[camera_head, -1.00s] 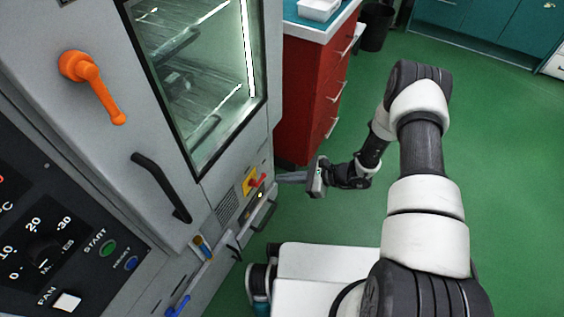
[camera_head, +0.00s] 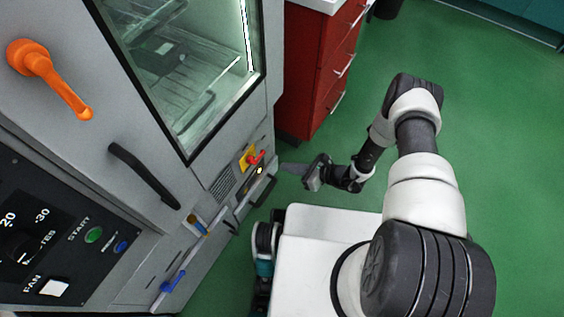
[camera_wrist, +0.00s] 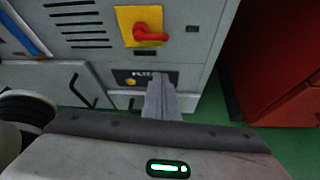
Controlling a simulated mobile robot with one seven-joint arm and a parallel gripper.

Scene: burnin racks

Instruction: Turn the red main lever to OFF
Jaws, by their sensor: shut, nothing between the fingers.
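The red main lever (camera_head: 256,160) sits on a yellow plate (camera_head: 246,156) low on the grey cabinet's front. In the wrist view the red lever (camera_wrist: 150,35) points to the right, roughly level, on its yellow plate (camera_wrist: 127,27). My gripper (camera_head: 284,167) is shut and empty, just to the right of the lever in the head view. In the wrist view its fingertips (camera_wrist: 160,82) are together below the lever, over the panel marked FILTER, apart from the lever in the picture. Whether the fingertips touch the cabinet I cannot tell.
An orange handle (camera_head: 48,78) and a black door handle (camera_head: 145,176) stick out of the cabinet. A blue handle (camera_head: 173,282) is low at the left. A red drawer unit (camera_head: 318,75) stands behind. Green floor (camera_head: 500,130) is free at the right.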

